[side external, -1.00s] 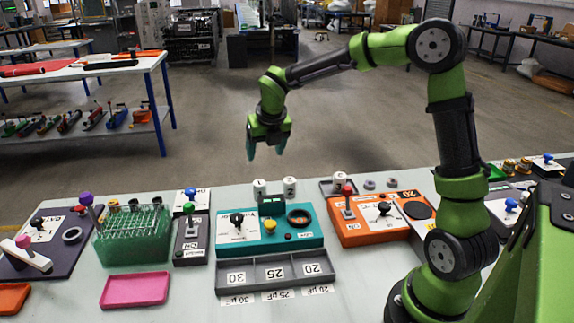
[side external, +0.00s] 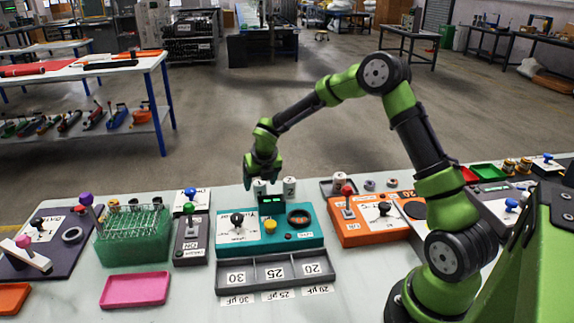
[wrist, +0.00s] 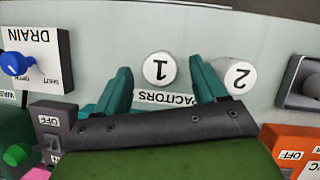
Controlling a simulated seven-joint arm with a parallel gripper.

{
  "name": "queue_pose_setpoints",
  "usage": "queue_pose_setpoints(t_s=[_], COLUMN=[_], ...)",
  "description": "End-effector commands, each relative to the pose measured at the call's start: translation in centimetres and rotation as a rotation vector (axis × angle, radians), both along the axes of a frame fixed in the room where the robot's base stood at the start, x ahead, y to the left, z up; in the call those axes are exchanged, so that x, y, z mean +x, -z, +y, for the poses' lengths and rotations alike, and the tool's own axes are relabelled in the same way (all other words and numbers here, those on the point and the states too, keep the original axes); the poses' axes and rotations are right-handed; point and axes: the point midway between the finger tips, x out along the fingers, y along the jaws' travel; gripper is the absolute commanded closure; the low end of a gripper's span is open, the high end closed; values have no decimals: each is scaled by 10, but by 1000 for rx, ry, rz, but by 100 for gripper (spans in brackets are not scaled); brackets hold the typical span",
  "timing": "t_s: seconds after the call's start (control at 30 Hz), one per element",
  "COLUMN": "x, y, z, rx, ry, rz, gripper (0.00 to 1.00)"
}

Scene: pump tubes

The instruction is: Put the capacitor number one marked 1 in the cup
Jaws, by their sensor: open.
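Capacitor 1 (wrist: 160,68) is a white upright cylinder with a black "1" on its top, behind the teal station in the side view (side external: 259,188). My gripper (wrist: 162,76) is open, with its two teal fingers apart on either side of capacitor 1 in the wrist view. In the side view my gripper (side external: 263,181) hangs just over it and partly hides it; contact cannot be told. Capacitor 2 (wrist: 238,75) stands to its right, close to the right finger. The teal station (side external: 315,238) has a dark round ring (side external: 299,216); I cannot tell whether this is the cup.
A grey tray (side external: 275,284) marked 30, 25 and 20 lies in front of the station. A green tube rack (side external: 133,240) and pink tray (side external: 134,290) are farther left.

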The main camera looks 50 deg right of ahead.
Motion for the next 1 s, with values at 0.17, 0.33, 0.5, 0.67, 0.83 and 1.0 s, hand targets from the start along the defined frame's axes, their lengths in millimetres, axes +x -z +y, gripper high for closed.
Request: queue_pose_setpoints(t_s=[0.17, 0.33, 0.5, 0.67, 0.83, 1.0], x=[8, 9, 9, 9, 9, 9], y=[21, 23, 23, 23, 23, 22], z=[-4, -5, -5, -5, -5, -5], rx=[0, 0, 0, 0, 0, 0], ry=[0, 0, 0, 0, 0, 0], rz=[1, -1, -1, -1, -1, -1], gripper=[29, 29, 38, 63, 89, 91])
